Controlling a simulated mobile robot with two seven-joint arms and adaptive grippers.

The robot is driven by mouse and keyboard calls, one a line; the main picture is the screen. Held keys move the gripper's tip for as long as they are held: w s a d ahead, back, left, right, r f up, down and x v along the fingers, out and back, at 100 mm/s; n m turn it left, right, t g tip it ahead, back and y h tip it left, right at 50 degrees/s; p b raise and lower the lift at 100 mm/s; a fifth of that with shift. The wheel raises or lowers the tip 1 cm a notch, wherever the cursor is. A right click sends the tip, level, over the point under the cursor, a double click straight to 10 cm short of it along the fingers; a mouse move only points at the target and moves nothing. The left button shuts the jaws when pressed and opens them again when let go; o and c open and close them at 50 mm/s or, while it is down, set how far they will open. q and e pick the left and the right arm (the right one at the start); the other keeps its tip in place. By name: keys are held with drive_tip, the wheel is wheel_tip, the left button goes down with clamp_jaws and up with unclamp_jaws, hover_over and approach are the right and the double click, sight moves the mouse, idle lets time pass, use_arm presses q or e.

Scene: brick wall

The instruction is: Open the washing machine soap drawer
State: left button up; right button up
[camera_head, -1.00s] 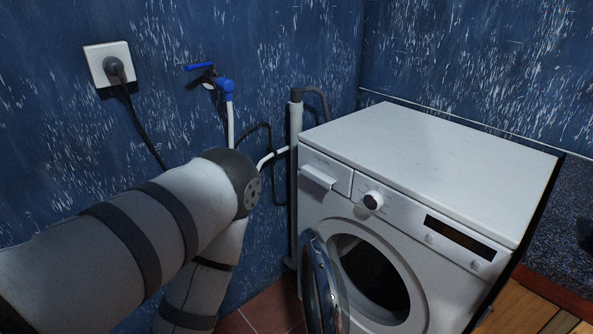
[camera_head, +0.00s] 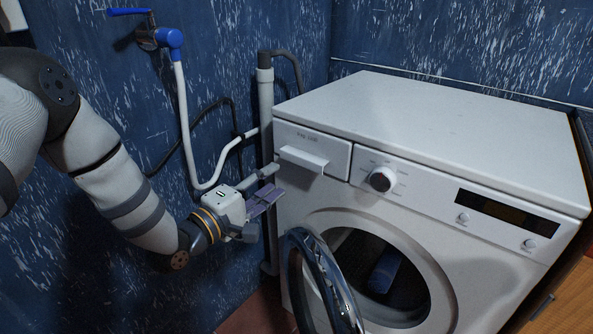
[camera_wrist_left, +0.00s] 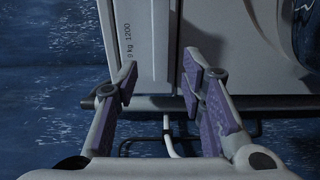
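The white washing machine (camera_head: 440,130) stands against the wall. Its soap drawer (camera_head: 335,150) is shut, at the upper left of the front panel, with a protruding handle (camera_head: 304,159). My left gripper (camera_head: 274,180) is just left of the machine's front and below the drawer handle, apart from the handle. In the left wrist view the gripper's purple-padded fingers (camera_wrist_left: 158,82) are spread with nothing between them. The drawer front (camera_wrist_left: 138,40), with "kg 1200" lettering, shows beyond the fingertips. My right gripper is not in view.
The round door (camera_head: 322,285) stands open below the drawer, close to the right of my left gripper. A blue item (camera_head: 384,268) lies in the drum. A knob (camera_head: 381,179) is right of the drawer. A grey pipe (camera_head: 266,110) and white hose (camera_head: 183,125) run behind my arm.

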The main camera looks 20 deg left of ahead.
sight(300, 162)
use_arm(q)
drive_tip(key=b+x, duration=0.1)
drive_tip(key=x, duration=0.8)
drive_tip(key=shift+w+f, duration=0.1)
drive_tip(key=shift+f, duration=0.05)
clamp_jaws()
